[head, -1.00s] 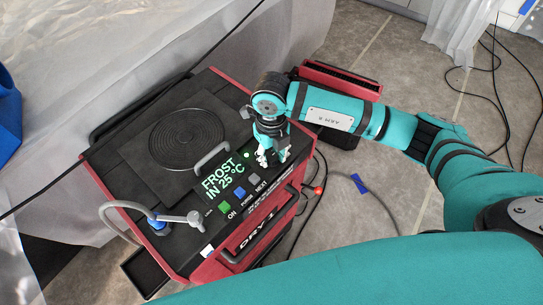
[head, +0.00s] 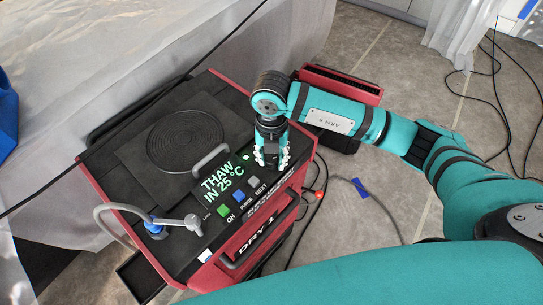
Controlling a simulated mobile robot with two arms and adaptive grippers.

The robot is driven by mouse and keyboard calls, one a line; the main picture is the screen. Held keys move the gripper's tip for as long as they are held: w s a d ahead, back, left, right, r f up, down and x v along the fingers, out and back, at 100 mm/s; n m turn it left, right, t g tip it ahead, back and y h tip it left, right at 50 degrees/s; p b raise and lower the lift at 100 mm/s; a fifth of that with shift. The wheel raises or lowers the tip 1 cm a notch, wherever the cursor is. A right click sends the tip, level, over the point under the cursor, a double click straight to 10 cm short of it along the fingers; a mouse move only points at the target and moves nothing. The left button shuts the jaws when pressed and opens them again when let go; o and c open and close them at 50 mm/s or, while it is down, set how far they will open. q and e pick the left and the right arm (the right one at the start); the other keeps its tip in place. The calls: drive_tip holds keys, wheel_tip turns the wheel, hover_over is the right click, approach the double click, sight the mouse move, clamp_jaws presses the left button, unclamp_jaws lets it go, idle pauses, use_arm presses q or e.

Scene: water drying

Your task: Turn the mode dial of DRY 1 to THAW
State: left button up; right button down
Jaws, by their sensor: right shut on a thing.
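DRY 1 (head: 256,238) is a red and black machine at the left of centre. Its screen (head: 224,182) reads "THAW IN 25 °C" in light green letters. My right gripper (head: 272,163) points down at the panel to the right of the screen and is shut on the mode dial. The dial itself is hidden by the fingers. My left gripper is not in view.
Green, blue and grey buttons (head: 239,196) sit below the screen. A grey hose with a valve (head: 190,222) rises at the machine's front left corner. A bracket handle (head: 211,157) stands by the round ribbed lid (head: 187,138). Cables lie on the floor.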

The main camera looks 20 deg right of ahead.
sight(272, 159)
drive_tip(key=shift+w+r, duration=0.1)
idle(0.3)
drive_tip(key=c, duration=0.9)
unclamp_jaws()
drive_tip(key=shift+c, duration=0.2)
wheel_tip(272, 159, up, 12)
